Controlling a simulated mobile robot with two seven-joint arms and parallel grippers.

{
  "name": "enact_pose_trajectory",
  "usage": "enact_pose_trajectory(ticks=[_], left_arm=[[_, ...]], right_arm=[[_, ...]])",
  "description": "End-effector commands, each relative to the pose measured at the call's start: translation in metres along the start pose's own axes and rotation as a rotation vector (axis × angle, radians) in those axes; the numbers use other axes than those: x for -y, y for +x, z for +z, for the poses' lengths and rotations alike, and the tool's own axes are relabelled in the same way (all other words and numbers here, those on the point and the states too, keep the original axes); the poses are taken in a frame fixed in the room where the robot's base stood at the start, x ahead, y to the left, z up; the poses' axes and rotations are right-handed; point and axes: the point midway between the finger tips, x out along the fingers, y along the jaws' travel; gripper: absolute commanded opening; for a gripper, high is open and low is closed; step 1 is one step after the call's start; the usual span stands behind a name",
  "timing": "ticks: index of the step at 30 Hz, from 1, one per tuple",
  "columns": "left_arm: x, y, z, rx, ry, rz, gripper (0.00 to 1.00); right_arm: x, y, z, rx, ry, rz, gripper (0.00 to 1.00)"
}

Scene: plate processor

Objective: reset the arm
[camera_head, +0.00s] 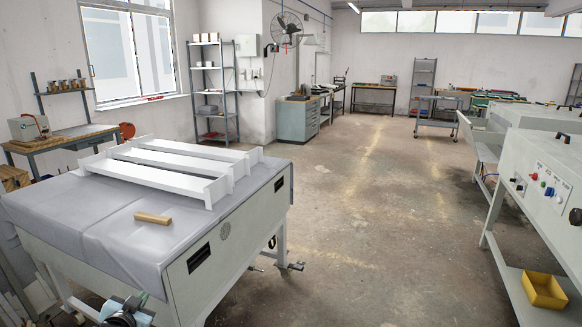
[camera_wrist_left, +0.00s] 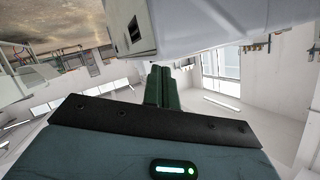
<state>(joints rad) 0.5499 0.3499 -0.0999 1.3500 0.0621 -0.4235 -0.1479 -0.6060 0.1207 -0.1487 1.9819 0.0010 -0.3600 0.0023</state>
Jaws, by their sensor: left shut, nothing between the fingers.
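My left gripper (camera_head: 140,300) shows at the bottom left of the head view, low in front of the grey-covered table and below its top edge. In the left wrist view its two dark green fingers (camera_wrist_left: 161,85) are together with nothing between them. The wrist view is tilted, with the pale side of a large body close beyond the fingers at the top. My right gripper is in neither view.
The covered table (camera_head: 100,226) bears a white slatted frame (camera_head: 172,183) and a small wooden block (camera_head: 153,218). A machine (camera_head: 545,170) with buttons stands at right, with a yellow bin (camera_head: 544,289) on its lower shelf. The floor between is clear.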

Motion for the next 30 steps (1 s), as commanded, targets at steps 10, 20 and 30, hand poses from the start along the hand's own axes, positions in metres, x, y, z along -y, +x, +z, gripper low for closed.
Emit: enact_pose_trajectory(ticks=[10, 20, 30], left_arm=[[-0.046, -0.029, 0.037, -0.016, -0.103, 0.040, 0.00], [-0.146, -0.122, 0.132, 0.108, -0.145, 0.182, 0.00], [-0.236, -0.281, 0.211, 0.283, -0.245, 0.324, 0.00]], right_arm=[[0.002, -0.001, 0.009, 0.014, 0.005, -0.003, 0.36], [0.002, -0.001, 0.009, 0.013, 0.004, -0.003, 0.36], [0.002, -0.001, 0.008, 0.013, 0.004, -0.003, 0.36]])
